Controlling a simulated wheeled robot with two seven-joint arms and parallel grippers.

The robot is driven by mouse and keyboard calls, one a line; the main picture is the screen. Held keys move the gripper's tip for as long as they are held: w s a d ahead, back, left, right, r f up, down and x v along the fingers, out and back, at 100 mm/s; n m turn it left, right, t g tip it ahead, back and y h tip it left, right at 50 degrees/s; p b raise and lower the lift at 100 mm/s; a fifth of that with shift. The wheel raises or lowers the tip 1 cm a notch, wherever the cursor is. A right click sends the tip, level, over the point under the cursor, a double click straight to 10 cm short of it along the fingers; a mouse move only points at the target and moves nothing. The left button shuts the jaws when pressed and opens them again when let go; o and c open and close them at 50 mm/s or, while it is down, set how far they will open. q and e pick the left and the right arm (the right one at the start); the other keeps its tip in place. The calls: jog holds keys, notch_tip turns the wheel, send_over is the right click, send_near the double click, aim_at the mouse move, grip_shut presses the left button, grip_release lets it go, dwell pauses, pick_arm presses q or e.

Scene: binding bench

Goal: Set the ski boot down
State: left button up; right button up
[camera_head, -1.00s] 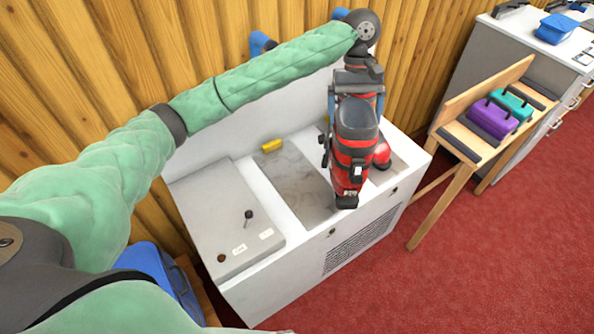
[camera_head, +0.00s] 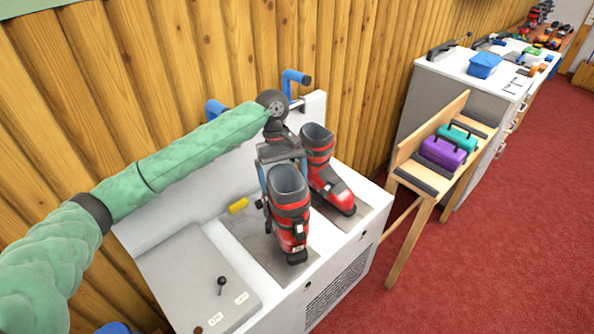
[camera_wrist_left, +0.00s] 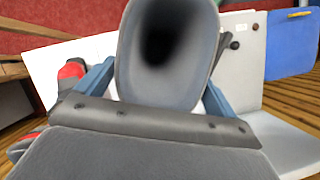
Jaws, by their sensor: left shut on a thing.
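My left gripper (camera_head: 283,172) is shut on a red and dark grey ski boot (camera_head: 290,218), with its blue fingers on either side of the cuff. The boot is upright over the left grey plate (camera_head: 249,238) of the white bench machine, toe toward the front edge. I cannot tell whether its sole touches the plate. In the left wrist view the boot's dark open cuff (camera_wrist_left: 165,88) stands between the fingers (camera_wrist_left: 155,95). A second similar boot (camera_head: 331,184) stands on the right plate, just right of the held one. My right gripper is out of view.
The white machine (camera_head: 350,255) has a grey panel with a black-knobbed lever (camera_head: 221,283) at left. A yellow block (camera_head: 238,205) lies behind the held boot. A wooden bench (camera_head: 408,220) with purple (camera_head: 442,152) and teal cases stands to the right.

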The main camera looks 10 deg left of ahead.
pick_arm(q)
jog(key=a, duration=0.1)
jog(key=a+f+p, duration=0.1)
jog(key=a, duration=0.1)
jog(key=a+f, duration=0.1)
jog(key=shift+a+f, duration=0.25)
jog(key=shift+f+p, duration=1.1)
jog(key=shift+f, duration=0.95)
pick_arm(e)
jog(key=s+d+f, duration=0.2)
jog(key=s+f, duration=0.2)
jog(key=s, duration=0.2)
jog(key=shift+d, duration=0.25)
pick_arm(q)
jog(key=shift+f, duration=0.1)
jog(key=o, duration=1.7)
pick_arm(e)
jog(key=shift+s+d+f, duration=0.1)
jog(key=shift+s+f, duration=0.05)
